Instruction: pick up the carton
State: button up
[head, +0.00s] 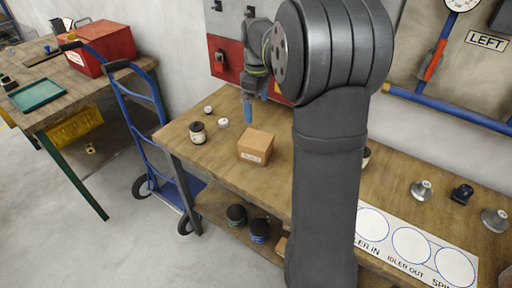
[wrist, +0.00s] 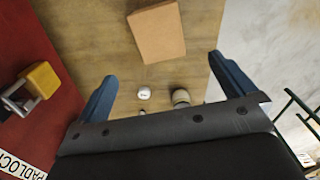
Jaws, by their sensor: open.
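The carton (head: 256,146) is a small brown cardboard box with a white label on its front side. It stands on the wooden bench, left of my arm in the head view. In the wrist view its plain top (wrist: 157,32) shows at the upper middle, beyond the fingertips. My gripper (head: 257,95) is above the far part of the bench, behind and above the carton in the head view. Part of the wrist and arm is hidden by my own large grey link.
A dark jar with a pale label (head: 197,132) and small white-topped items (head: 223,122) stand left of the carton. Metal knobs (head: 421,190) and a white sheet with circles (head: 412,245) lie at the right. Bare bench (head: 215,165) surrounds the carton. A red panel (wrist: 45,75) is near my gripper.

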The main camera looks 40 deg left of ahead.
aim_at(256, 139)
notch_tip(256, 139, down, 12)
jog(key=shift+r, duration=0.1)
jog(key=shift+w+a+f, duration=0.1)
jog(key=shift+a+f, duration=0.05)
jog(key=shift+f, duration=1.25)
jog(key=shift+w+a+f, duration=0.1)
jog(key=shift+f, duration=1.25)
jog(key=c, duration=1.1)
jog(key=shift+o, duration=0.2)
jog(key=shift+r, duration=0.1)
